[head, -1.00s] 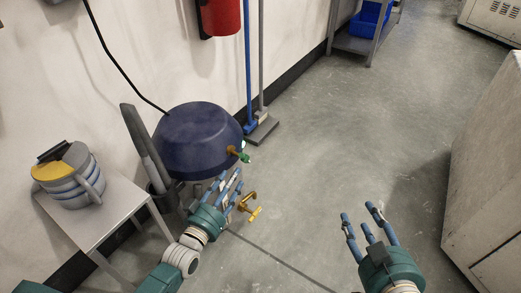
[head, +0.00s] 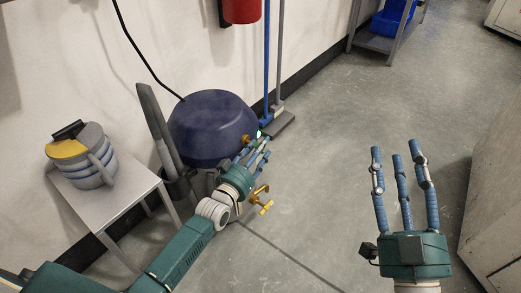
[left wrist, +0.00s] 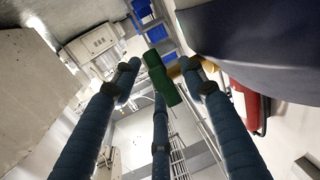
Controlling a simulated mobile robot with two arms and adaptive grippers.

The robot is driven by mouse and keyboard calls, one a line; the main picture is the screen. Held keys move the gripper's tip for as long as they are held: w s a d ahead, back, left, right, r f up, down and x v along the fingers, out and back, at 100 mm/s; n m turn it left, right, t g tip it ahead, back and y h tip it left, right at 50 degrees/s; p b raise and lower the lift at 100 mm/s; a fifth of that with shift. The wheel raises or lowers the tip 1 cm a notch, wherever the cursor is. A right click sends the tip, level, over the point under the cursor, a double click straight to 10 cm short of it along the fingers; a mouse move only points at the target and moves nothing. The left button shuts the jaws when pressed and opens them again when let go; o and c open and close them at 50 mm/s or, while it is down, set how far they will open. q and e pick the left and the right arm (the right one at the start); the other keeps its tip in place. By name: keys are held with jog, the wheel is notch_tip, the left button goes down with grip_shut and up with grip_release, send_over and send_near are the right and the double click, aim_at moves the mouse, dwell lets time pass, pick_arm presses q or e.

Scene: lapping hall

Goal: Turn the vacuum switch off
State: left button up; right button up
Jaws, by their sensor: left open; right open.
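The vacuum is a dark blue dome-shaped drum (head: 212,130) standing on the floor against the wall. A small switch (head: 259,134) with a green end sits on its right side. In the left wrist view a green handle (left wrist: 162,80) lies tilted between the fingertips, with the dark blue body at upper right. My left gripper (head: 257,149) is open, its fingers right beside the switch and partly covering it. I cannot tell whether they touch it. My right gripper (head: 400,160) is open and empty over the floor at right.
A brass fitting (head: 262,200) shows just below my left gripper. A small grey table (head: 115,205) with a striped jug (head: 85,160) stands at left. A broom and mop (head: 283,122) lean beside the vacuum. A pale cabinet (head: 495,200) stands at right. The middle floor is clear.

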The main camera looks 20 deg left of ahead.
pick_arm(q)
jog(key=shift+w+d, duration=0.1)
jog(key=shift+w, duration=0.2)
pick_arm(e)
jog(key=shift+s+r+t, duration=0.2)
jog(key=shift+r+t, duration=0.1)
jog(key=shift+r, duration=0.25)
pick_arm(q)
grip_shut()
